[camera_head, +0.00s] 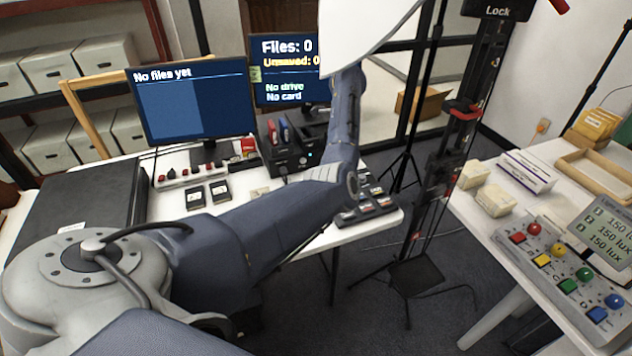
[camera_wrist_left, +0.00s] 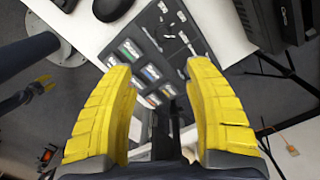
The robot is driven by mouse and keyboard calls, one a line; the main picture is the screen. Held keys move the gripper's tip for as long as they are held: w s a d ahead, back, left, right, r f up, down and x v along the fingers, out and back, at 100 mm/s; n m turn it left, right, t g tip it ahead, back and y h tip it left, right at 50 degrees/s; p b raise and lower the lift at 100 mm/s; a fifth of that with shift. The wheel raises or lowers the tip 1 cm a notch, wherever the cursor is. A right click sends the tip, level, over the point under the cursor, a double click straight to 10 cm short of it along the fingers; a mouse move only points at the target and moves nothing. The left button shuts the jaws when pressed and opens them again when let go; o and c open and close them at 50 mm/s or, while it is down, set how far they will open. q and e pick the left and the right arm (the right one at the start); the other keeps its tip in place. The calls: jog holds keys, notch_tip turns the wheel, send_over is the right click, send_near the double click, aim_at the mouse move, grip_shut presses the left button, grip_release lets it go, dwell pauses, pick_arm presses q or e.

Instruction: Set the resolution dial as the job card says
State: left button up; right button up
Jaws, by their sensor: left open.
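I cannot make out the resolution dial or a job card for certain in either view. In the wrist view my left gripper (camera_wrist_left: 166,110) is open, with its two yellow fingers wide apart and nothing between them.
One monitor (camera_head: 195,100) reads "No files yet"; the other (camera_head: 283,75) reads "Files: 0", "No drive" and "No card". A black stand (camera_head: 452,130) labelled "Lock" rises between the desks. A panel (camera_head: 565,270) with coloured knobs and buttons sits at right, beside a "150 lux" display (camera_head: 606,235).

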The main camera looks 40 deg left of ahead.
pick_arm(q)
jog(key=shift+n, duration=0.3)
jog(key=f, duration=0.5)
jog(key=a+f, duration=0.1)
jog(key=f, duration=1)
jog(key=shift+a+f, duration=0.1)
jog(key=shift+a, duration=0.15)
jog(key=shift+c, duration=0.4)
grip_shut()
